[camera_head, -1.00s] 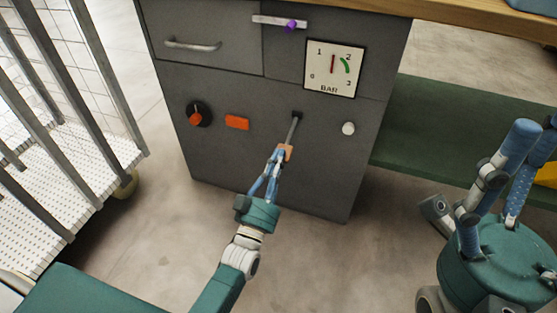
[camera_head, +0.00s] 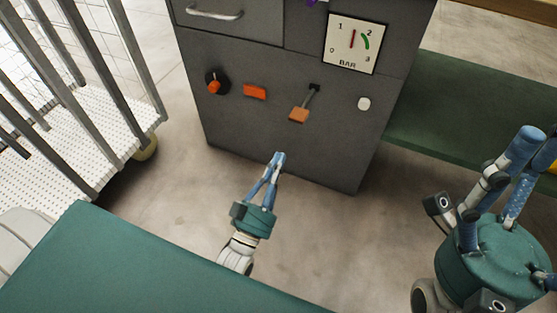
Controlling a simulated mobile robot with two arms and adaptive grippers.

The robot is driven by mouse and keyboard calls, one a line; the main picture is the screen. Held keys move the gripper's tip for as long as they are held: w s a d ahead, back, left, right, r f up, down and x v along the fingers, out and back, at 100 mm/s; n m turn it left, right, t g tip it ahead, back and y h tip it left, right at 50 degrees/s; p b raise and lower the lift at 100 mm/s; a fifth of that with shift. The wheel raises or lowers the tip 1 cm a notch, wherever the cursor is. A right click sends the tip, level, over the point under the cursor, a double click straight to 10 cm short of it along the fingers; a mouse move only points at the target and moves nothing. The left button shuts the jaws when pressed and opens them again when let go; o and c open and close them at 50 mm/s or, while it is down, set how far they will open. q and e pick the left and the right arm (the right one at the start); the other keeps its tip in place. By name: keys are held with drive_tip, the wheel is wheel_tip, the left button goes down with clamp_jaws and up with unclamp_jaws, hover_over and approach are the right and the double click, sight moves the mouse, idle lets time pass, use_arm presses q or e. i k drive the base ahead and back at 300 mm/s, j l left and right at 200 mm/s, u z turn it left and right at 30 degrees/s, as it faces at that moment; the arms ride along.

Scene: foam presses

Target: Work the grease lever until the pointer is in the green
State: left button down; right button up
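The grease lever (camera_head: 308,100) sticks out of the grey cabinet's front and slants down to an orange-brown handle (camera_head: 299,116). The gauge (camera_head: 353,44), marked BAR, is above it to the right. Its red pointer (camera_head: 352,39) stands nearly upright, left of the green arc (camera_head: 366,42) and outside it. My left gripper (camera_head: 279,155) is below the handle and apart from it, with its fingertips together and nothing between them. My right gripper (camera_head: 538,138) is at the right edge, fingers up and apart, partly cut off by the frame, far from the lever.
The grey cabinet (camera_head: 240,125) also bears a dark knob with an orange pointer (camera_head: 215,84), an orange button (camera_head: 255,91) and a white button (camera_head: 364,104). A barred white cart (camera_head: 95,150) stands left. A green surface (camera_head: 450,110) lies right. Floor before the cabinet is clear.

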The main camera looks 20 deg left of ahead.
sight(305, 105)
drive_tip(key=k, duration=1)
